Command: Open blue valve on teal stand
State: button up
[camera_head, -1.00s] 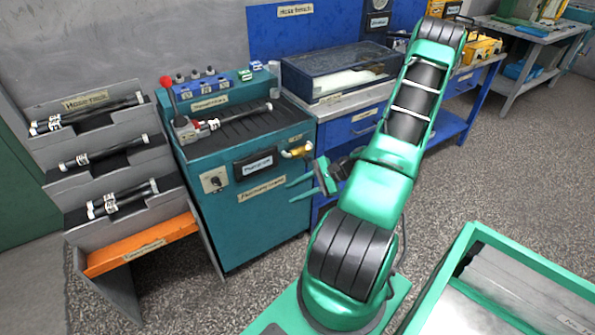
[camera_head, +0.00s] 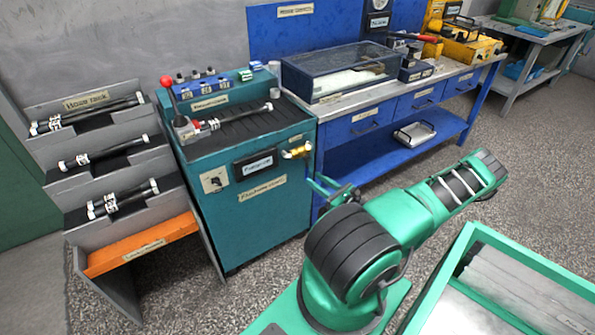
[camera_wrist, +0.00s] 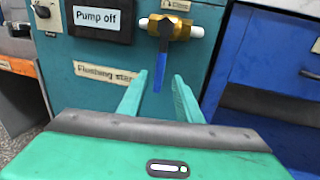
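The teal stand (camera_head: 235,230) carries a brass valve (camera_head: 297,152) on its front right edge. In the wrist view the brass valve (camera_wrist: 178,28) has white pipe ends and a blue handle (camera_wrist: 160,70) that hangs straight down. A small label above it seems to read "Close", but is hard to read. My gripper (camera_wrist: 161,80) is open, with its teal fingers on either side of the handle's lower end. I see no contact, and cannot tell how deep the handle is between them. In the head view my gripper (camera_head: 322,186) is small, below the valve.
A "Pump off" display (camera_wrist: 98,19) and a knob (camera_wrist: 43,11) sit left of the valve. A blue bench (camera_head: 370,150) stands right of the stand. A hose rack (camera_head: 100,165) stands at left. A green-rimmed bin (camera_head: 440,285) is at lower right.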

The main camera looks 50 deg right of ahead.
jog(key=w, duration=0.9)
jog(key=shift+w+d, duration=0.15)
jog(key=shift+w, duration=0.2)
grip_shut()
